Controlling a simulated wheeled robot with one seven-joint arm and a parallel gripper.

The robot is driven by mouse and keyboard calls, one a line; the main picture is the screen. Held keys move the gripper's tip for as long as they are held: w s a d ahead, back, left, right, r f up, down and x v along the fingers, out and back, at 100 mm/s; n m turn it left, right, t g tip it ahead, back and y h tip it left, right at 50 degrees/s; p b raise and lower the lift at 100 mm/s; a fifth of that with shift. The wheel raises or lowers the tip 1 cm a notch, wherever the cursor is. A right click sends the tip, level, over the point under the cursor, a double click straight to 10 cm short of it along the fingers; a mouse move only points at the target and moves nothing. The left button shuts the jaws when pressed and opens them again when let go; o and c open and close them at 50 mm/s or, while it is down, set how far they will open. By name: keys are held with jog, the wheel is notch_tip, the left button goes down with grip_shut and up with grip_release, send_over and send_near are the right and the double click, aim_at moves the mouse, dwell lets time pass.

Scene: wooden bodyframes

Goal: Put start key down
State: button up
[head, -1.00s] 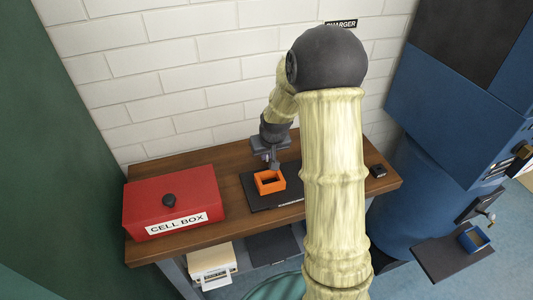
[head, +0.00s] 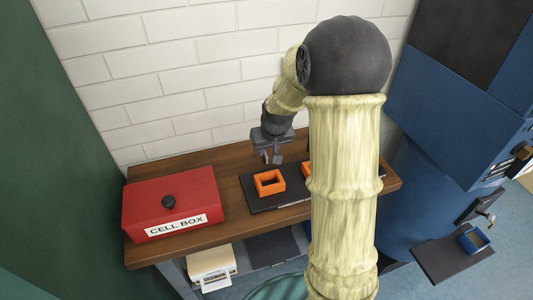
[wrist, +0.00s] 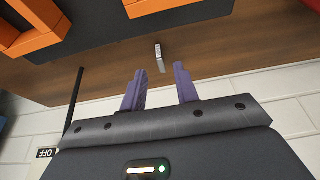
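A small pale grey piece (wrist: 160,57), perhaps the start key, shows in the wrist view against the brown wooden bench top. It is just beyond my fingertips, with a gap on both sides, and neither finger appears to touch it. My gripper (wrist: 160,72) is open, with its two purple fingers apart. In the head view my gripper (head: 271,158) hangs over the back of the bench, behind the orange frame (head: 269,182). I cannot pick out the key in the head view.
A black mat (head: 262,202) bears the orange frame; a second orange frame (head: 307,171) is mostly hidden by my arm. The red cell box (head: 172,201) stands at the bench's left. A white brick wall (head: 210,70) rises behind. Blue machinery (head: 425,190) stands right.

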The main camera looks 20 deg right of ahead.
jog(key=v, duration=0.7)
dwell(0.3)
jog(key=s+a+f, duration=0.2)
jog(key=s, duration=0.6)
jog(key=s+a+f+g, duration=0.1)
jog(key=s+a+f, duration=0.2)
jog(key=s, duration=0.6)
jog(key=shift+a+g, duration=0.15)
jog(key=shift+g, duration=0.15)
jog(key=shift+w, duration=0.1)
jog(key=p+v, duration=0.3)
jog(key=w+p+v, duration=0.1)
jog(key=p+v, duration=0.1)
jog(key=shift+r+p, duration=0.4)
jog(key=shift+r, duration=0.1)
